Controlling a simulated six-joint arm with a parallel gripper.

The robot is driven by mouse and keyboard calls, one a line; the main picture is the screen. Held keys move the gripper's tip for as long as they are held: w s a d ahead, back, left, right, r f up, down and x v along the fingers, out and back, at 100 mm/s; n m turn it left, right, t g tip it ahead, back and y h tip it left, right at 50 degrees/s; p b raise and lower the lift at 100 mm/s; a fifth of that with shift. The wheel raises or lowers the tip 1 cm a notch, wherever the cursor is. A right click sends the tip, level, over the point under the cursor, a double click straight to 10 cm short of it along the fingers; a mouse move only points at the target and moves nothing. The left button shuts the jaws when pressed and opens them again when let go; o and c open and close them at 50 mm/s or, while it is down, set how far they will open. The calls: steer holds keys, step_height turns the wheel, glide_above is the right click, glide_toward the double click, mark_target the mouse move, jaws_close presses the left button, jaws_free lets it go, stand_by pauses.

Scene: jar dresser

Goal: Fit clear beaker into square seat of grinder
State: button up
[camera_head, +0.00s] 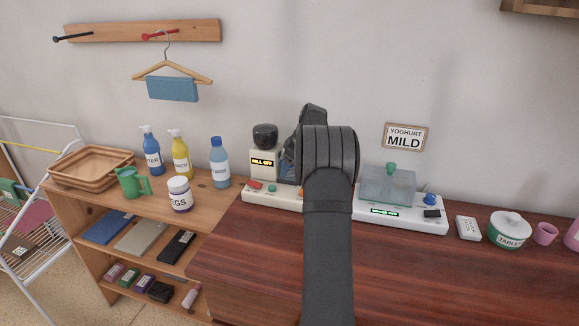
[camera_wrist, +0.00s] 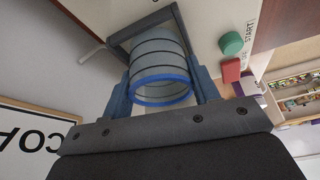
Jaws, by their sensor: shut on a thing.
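The clear beaker (camera_wrist: 160,60), with a blue rim and dark rings, is between the two blue fingers of my gripper (camera_wrist: 160,80) in the wrist view. My gripper is shut on it, with the rim towards the wrist. The dark square seat (camera_wrist: 128,36) of the grinder frames the far end of the beaker. I cannot tell whether that end is inside the seat or just above it. In the head view the grinder (camera_head: 264,168) has a black top and a lit "MILL OFF" display. My arm hides the beaker, seat and fingers there.
A white machine with a clear box (camera_head: 388,186) stands right of my arm. Bottles (camera_head: 220,163), a jar (camera_head: 179,195) and a green jug (camera_head: 133,184) stand left. The dresser's front top (camera_head: 420,275) is clear.

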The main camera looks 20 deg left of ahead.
steer(key=o, duration=1)
steer(key=shift+f, duration=0.15)
steer(key=v, duration=1.2)
steer(key=shift+a+r, duration=0.1)
steer(key=shift+r, duration=0.15)
steer(key=shift+f, duration=0.1)
